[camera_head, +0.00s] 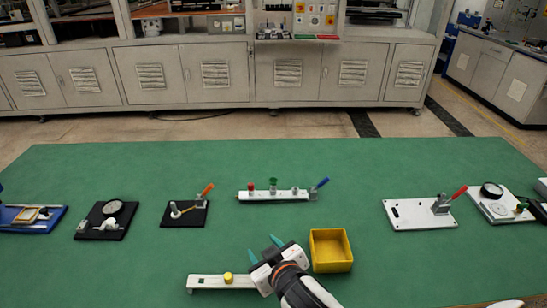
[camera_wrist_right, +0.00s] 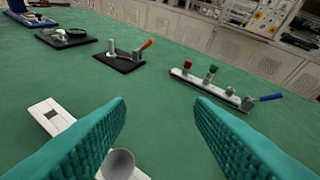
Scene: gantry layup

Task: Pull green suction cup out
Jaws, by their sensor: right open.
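The green suction cup (camera_head: 273,184) stands upright on a white bar (camera_head: 256,197) near the table's middle, between a red cup (camera_head: 251,188) and a grey post (camera_head: 295,190). In the right wrist view, the green cup (camera_wrist_right: 212,71) shows ahead, beyond the fingertips and apart from them. My right gripper (camera_head: 265,247) is open and empty, in front of the bar and left of the yellow bin. Its teal fingers (camera_wrist_right: 160,112) are spread wide with only green table between their tips. My left gripper is not in view.
A blue lever (camera_head: 320,184) sits at the bar's right end. A yellow bin (camera_head: 331,251) stands beside my right gripper. A white strip with a yellow cup (camera_head: 228,278) lies left of my wrist. Fixtures with orange (camera_head: 207,188) and red (camera_head: 460,192) levers stand on either side.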

